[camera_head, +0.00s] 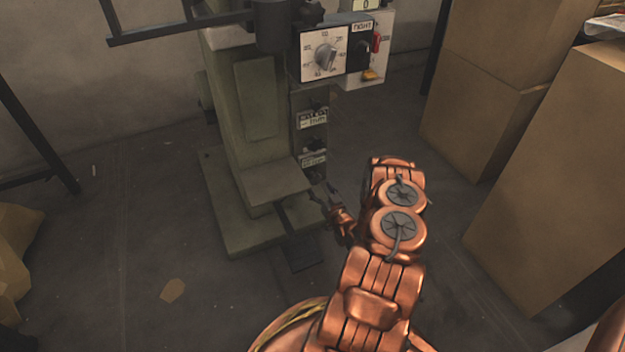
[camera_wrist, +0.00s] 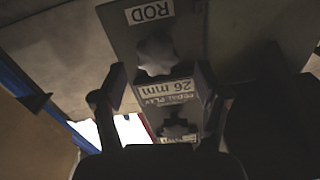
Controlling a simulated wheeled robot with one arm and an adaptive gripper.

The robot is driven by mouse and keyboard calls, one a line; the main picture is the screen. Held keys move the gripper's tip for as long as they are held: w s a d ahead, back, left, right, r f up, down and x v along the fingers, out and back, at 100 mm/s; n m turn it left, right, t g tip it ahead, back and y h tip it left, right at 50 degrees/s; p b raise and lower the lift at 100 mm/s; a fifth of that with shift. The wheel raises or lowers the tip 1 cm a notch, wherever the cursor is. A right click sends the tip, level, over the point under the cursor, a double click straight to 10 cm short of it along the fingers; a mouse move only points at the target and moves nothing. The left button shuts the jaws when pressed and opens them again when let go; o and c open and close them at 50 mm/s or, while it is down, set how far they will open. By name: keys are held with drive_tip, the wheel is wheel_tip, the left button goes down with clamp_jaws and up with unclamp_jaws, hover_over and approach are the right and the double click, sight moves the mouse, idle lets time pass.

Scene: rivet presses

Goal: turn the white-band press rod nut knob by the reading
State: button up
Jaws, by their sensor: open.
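In the wrist view a star-shaped knob (camera_wrist: 157,56) sits on a dark plate, between an upside-down ROD label (camera_wrist: 150,11) and a 26 mm label (camera_wrist: 167,88). My gripper (camera_wrist: 161,75) is open, its fingers spread to either side of the knob in the picture, with no clear contact. In the head view my gripper (camera_head: 323,192) is beside the press's lower right side, near the work ledge, and its fingertips are hard to make out.
A second dark knob (camera_wrist: 176,128) lies beyond the PEDAL PLAY label in the wrist view. A dial panel (camera_head: 324,54) and a control box (camera_head: 370,45) are higher on the press. Cardboard boxes (camera_head: 545,180) stand at right.

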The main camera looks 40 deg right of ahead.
sight(316, 181)
drive_tip(key=shift+d+b+x, duration=0.1)
drive_tip(key=shift+b+x, duration=0.2)
drive_tip(key=shift+x, duration=0.95)
drive_tip(key=shift+d+b+x, duration=0.15)
drive_tip(key=shift+b+x, duration=0.15)
drive_tip(key=shift+x, duration=0.95)
drive_tip(key=c, duration=1.2)
